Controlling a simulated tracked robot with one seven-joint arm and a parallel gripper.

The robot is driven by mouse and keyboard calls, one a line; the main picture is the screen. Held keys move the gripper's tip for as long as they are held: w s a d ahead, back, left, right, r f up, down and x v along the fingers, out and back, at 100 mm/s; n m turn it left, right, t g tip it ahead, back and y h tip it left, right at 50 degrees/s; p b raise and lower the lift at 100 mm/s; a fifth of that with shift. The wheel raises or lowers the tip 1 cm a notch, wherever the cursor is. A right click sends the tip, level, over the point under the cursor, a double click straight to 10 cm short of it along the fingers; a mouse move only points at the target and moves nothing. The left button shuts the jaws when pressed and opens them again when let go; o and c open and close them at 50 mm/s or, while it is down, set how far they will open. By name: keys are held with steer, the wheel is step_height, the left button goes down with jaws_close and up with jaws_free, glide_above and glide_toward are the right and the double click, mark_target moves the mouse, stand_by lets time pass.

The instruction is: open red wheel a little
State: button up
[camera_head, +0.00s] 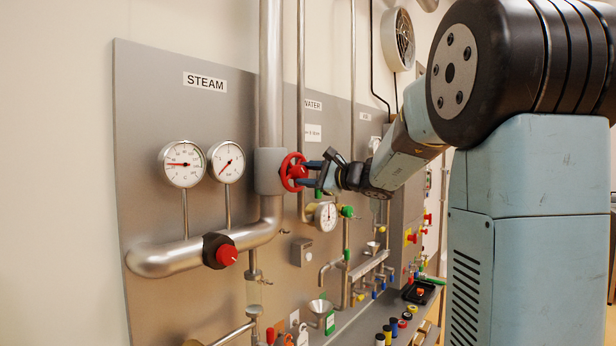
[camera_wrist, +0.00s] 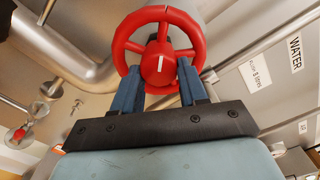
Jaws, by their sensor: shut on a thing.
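The red wheel (camera_head: 293,172) is mounted on the vertical steam pipe, to the right of the two gauges. In the wrist view the red wheel (camera_wrist: 158,45) faces the camera, with a white mark on its hub. My gripper (camera_head: 312,174) reaches it from the right. In the wrist view my gripper's two blue fingers (camera_wrist: 158,85) are at the wheel's lower part, one on each side of the hub, and are shut on the wheel. The exact contact points at the fingertips are partly hidden by the rim.
Two round gauges (camera_head: 204,163) sit left of the wheel under the STEAM label (camera_head: 205,82). A black valve with a red knob (camera_head: 221,251) is on the pipe bend below. A small gauge (camera_head: 326,215) with a green handle is below my gripper. Free wall lies left.

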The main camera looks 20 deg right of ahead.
steer(key=shift+f, duration=0.2)
steer(key=o, duration=1.1)
steer(key=shift+r, duration=0.15)
steer(key=shift+c, duration=0.2)
steer(key=v, duration=1.3)
steer(key=shift+s+d, duration=0.25)
steer(key=shift+s, duration=0.1)
steer(key=s+a+f+n+g+h, duration=0.2)
steer(key=s+a+f+n+g, duration=0.55)
steer(key=s+a+f, duration=0.4)
steer(key=s+d+f+n+h, duration=0.1)
steer(key=s+f+n+h, duration=0.3)
steer(key=s, duration=0.3)
steer(key=s+d+f+n+g+h, duration=0.1)
steer(key=s+d+f+n+h, duration=0.1)
steer(key=s+f+n+h, duration=0.2)
steer(key=s+n, duration=0.1)
steer(key=s, duration=0.2)
steer(key=shift+s+f+h, duration=0.25)
steer(key=shift+f+h, duration=0.05)
